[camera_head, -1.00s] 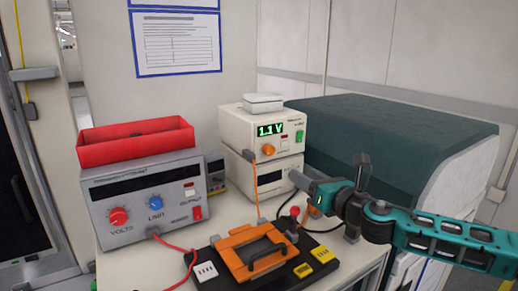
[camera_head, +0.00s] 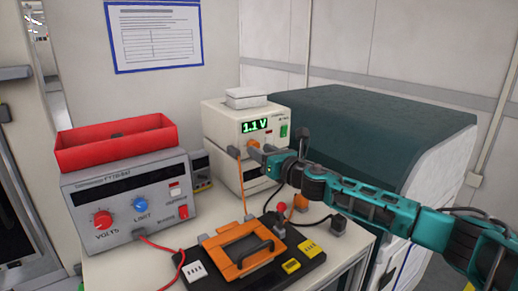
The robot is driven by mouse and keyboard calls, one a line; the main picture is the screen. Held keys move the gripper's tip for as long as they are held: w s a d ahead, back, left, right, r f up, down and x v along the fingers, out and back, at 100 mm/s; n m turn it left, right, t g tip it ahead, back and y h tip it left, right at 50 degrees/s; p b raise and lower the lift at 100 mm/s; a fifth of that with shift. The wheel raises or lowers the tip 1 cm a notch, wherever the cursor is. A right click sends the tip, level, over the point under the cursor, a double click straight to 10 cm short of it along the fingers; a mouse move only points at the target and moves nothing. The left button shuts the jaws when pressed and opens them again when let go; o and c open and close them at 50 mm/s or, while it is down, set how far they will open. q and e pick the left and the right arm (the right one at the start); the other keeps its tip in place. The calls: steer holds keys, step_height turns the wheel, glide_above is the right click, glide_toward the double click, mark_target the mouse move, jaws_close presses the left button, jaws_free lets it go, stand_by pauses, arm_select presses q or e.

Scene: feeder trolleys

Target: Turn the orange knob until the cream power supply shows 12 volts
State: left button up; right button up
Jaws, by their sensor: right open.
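The cream power supply (camera_head: 219,125) stands on top of another cream unit at the back of the bench. Its green display (camera_head: 255,126) reads 1.1 V. The orange knob (camera_head: 253,143) is on its front, below the display, and is partly covered by my gripper. My right gripper (camera_head: 262,152) is open, with its fingertips at the knob's lower right; I cannot tell whether they touch it. My left gripper is not in view.
A grey power supply (camera_head: 125,200) with red and blue knobs stands at left under a red tray (camera_head: 115,145). An orange fixture (camera_head: 242,250) on a black board lies in front. A dark-green-topped cabinet (camera_head: 370,125) stands at right.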

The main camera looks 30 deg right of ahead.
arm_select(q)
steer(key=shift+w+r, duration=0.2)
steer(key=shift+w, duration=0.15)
arm_select(e)
steer(key=shift+w+a, duration=0.15)
steer(key=shift+w, duration=0.85)
steer(key=shift+c, duration=0.2)
steer(key=c, duration=0.7)
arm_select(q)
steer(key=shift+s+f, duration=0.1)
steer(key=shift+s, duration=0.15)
